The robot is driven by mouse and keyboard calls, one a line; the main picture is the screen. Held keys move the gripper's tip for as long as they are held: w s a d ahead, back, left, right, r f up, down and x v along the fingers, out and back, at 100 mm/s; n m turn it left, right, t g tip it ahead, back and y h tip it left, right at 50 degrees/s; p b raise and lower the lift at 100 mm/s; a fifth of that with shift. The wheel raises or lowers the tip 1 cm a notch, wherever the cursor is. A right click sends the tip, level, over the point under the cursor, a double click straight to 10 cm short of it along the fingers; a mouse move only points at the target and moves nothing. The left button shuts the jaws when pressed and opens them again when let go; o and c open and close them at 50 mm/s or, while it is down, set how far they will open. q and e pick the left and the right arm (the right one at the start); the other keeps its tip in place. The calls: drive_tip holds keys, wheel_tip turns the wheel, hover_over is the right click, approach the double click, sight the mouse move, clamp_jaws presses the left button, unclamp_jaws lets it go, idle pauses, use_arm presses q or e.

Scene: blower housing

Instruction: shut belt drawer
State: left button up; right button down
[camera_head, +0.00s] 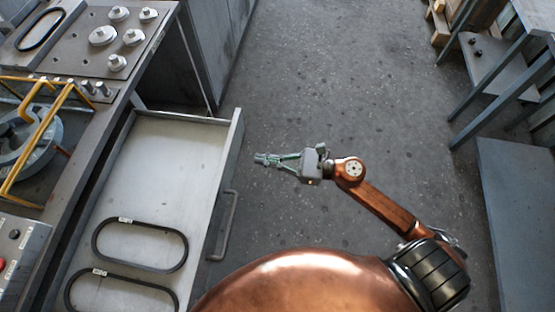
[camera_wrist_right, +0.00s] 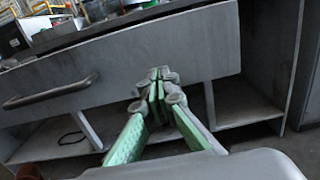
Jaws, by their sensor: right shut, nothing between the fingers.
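The belt drawer (camera_head: 165,165) stands pulled out from the bench at the left of the head view. Two black belts (camera_head: 140,245) lie in its near part. Its handle (camera_head: 228,225) is a grey bar on the front panel, and this handle shows at the left in the right wrist view (camera_wrist_right: 50,91). My right gripper (camera_head: 262,159) is shut and empty, in front of the drawer's front panel (camera_wrist_right: 180,60), a little apart from it and beyond the handle. The fingertips also show in the wrist view (camera_wrist_right: 158,85). My left gripper is not in view.
The bench top (camera_head: 75,60) carries a plate with several knobs and a yellow guard frame (camera_head: 50,115) over a blower housing (camera_head: 28,140). Open shelving (camera_wrist_right: 235,100) lies below the drawer. Bare floor (camera_head: 330,80) lies right of the drawer; a blue-grey table (camera_head: 515,200) stands at the far right.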

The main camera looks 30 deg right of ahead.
sight(234, 155)
drive_tip(key=x, duration=0.5)
drive_tip(key=shift+w+a, duration=0.2)
drive_tip(key=shift+a, duration=0.1)
drive_tip(key=shift+w, duration=0.1)
